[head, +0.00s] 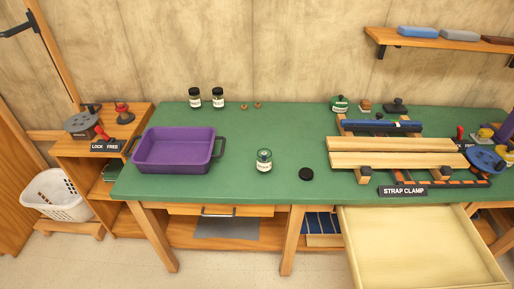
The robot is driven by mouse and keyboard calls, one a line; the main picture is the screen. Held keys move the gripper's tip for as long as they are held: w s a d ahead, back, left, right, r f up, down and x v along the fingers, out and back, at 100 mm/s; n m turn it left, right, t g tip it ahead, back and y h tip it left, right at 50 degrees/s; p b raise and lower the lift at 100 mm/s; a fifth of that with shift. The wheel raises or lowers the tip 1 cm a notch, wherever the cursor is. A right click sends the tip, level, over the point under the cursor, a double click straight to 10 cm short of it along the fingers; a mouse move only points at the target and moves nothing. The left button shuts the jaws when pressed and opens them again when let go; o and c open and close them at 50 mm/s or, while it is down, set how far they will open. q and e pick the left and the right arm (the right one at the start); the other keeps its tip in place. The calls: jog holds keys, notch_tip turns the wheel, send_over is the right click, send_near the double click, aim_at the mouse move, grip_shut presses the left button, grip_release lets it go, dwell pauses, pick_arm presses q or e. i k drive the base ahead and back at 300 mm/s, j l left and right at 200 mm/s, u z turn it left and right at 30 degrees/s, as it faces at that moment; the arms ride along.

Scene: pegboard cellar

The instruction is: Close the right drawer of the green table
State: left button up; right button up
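The green table (235,189) stands across the middle of the head view. Its right drawer (420,245) is pulled far out toward me at the lower right. The drawer's inside is pale wood, and the part in view is empty. Its front panel is cut off by the bottom edge of the picture. The left drawer (190,210) with a dark handle (218,213) looks shut under the table top. Neither of my grippers shows in the view.
A white basket (55,197) stands at the left. The floor before the left drawer looks clear.

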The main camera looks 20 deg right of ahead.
aim_at(435, 246)
jog(key=z, duration=2.5)
